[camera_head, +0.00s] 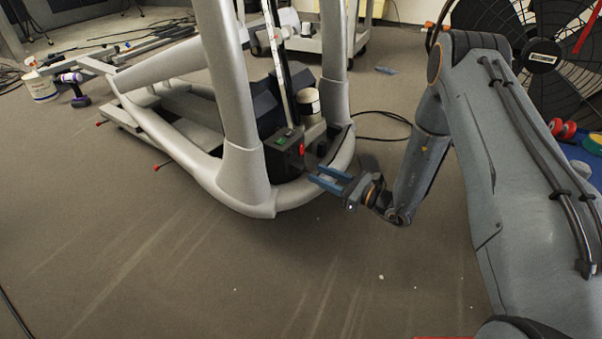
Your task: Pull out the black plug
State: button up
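My gripper (318,178) has blue fingers and is in the middle of the view, at the front right of the grey elliptical frame (243,178). The two fingers are apart, with nothing visible between them, and point left toward the base of the machine. A black box (284,155) with a green patch and a red knob sits inside the frame, just left of and beyond the fingertips. A black cable (393,114) curves over the floor behind my gripper. I cannot make out the black plug itself; it is too small or hidden.
The frame's curved front tube lies close to my fingers. A large black fan (543,57) stands at the back right. A purple drill (75,90) and a white tub (40,86) are at the far left. The foreground carpet (230,290) is mostly clear.

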aim_at(304, 167)
jog(key=b+x, duration=0.3)
jog(key=x, duration=0.4)
jog(key=shift+w+a, duration=0.2)
jog(key=shift+a, duration=0.05)
